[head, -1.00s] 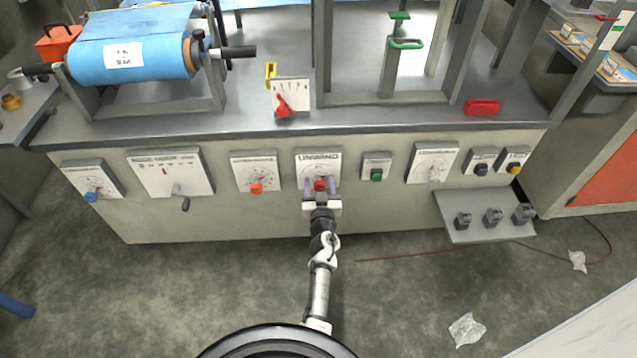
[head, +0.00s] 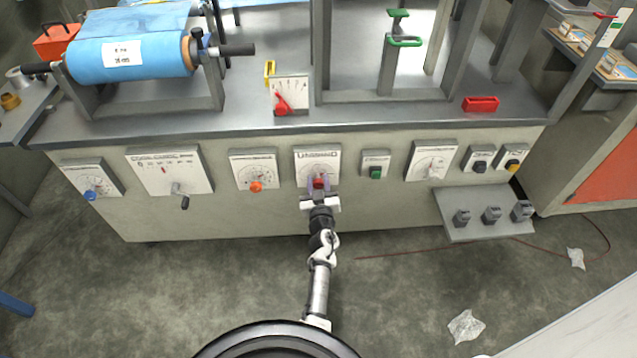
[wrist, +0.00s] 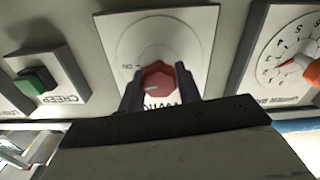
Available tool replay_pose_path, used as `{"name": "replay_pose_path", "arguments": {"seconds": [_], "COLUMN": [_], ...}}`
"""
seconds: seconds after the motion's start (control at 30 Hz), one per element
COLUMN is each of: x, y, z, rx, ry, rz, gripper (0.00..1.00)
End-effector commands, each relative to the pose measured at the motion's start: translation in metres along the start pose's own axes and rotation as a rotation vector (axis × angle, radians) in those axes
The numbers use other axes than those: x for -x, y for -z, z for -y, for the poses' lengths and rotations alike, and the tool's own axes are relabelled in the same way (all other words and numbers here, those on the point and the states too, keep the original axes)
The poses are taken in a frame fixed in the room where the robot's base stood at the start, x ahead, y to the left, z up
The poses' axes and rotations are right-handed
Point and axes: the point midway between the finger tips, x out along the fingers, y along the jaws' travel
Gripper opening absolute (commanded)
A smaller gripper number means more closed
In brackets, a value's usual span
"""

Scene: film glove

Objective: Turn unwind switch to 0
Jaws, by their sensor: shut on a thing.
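The unwind switch is a red knob (head: 319,182) on a white panel (head: 318,155) labelled UNWIND, in the middle of the machine's front. In the wrist view the red knob (wrist: 157,81) sits between the two dark fingers of my gripper (wrist: 160,85), with a light pointer mark on its face. The panel (wrist: 160,30) appears upside down there, with a dial arc and a small "ON" mark at left. My gripper (head: 319,188) is shut on the knob. The zero mark is not legible, and the fingers and palm hide part of the label.
Left of the panel is an orange knob (head: 256,187); right of it is a green button (head: 376,172) labelled CREEP. A crank handle (head: 183,199) sticks out farther left. A grey pedal plate (head: 485,212) juts out at lower right. The floor in front is mostly clear.

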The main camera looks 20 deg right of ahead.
Motion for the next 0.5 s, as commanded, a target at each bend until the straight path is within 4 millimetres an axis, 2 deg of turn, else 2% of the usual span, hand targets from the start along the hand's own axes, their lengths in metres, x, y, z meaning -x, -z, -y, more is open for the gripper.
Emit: {"name": "replay_pose_path", "arguments": {"seconds": [0.5], "x": [-0.0005], "y": [-0.0004], "z": [0.0013], "rx": [0.476], "ry": [-0.001], "rz": [0.000], "gripper": [0.11]}}
